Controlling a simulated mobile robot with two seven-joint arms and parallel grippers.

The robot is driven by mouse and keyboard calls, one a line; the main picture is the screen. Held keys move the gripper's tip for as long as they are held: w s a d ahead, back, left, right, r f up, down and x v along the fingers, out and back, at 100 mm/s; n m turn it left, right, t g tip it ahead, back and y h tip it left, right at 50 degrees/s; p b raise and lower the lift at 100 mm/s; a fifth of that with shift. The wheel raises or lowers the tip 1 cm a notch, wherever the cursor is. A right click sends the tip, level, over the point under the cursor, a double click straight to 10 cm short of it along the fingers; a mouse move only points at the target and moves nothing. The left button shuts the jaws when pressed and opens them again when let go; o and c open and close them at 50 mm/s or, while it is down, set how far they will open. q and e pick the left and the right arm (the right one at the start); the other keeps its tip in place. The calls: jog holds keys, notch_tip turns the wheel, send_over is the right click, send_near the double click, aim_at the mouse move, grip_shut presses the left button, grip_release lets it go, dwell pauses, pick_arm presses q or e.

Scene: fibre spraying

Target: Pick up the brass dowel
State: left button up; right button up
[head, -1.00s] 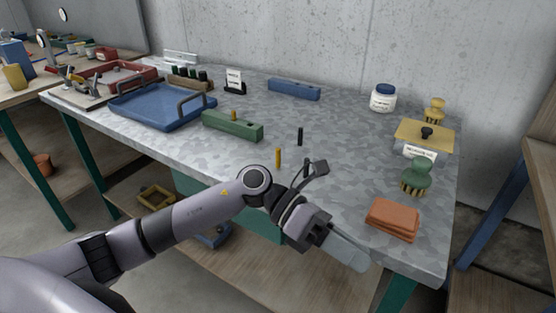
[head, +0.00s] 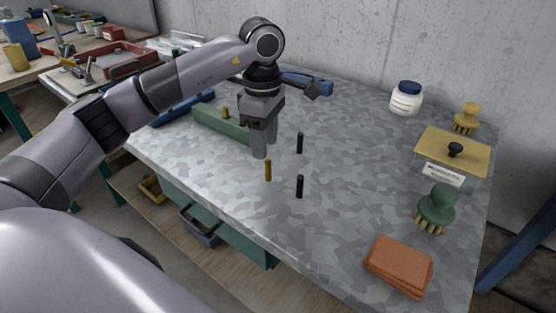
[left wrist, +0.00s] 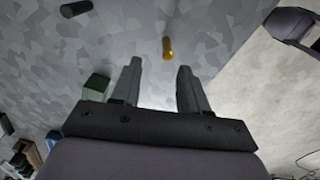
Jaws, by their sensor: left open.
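A brass dowel (head: 268,171) stands upright on the grey mottled tabletop (head: 350,215). It also shows in the left wrist view (left wrist: 168,48), ahead of the fingertips and between their lines. My left gripper (head: 266,146) points down, open and empty, just behind the dowel in the head view; the two are apart. Its two fingers (left wrist: 160,67) show in the left wrist view. Another brass peg (head: 226,113) sticks up from the green block (head: 208,121), which my gripper partly hides. My right gripper is not in view.
Two black dowels stand nearby, one right of the gripper (head: 300,143), one nearer the front (head: 300,186). A blue block (head: 318,83) lies behind. A white jar (head: 405,98), green brush (head: 437,207) and orange cloths (head: 399,264) are at right. The table's front edge is close.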

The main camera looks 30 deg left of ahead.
aim_at(268, 160)
pick_arm(q)
jog(key=f, duration=0.4)
jog(key=d+f+p, duration=0.1)
jog(key=f, duration=0.2)
jog(key=shift+s, duration=0.35)
jog(key=shift+r, duration=0.1)
grip_shut()
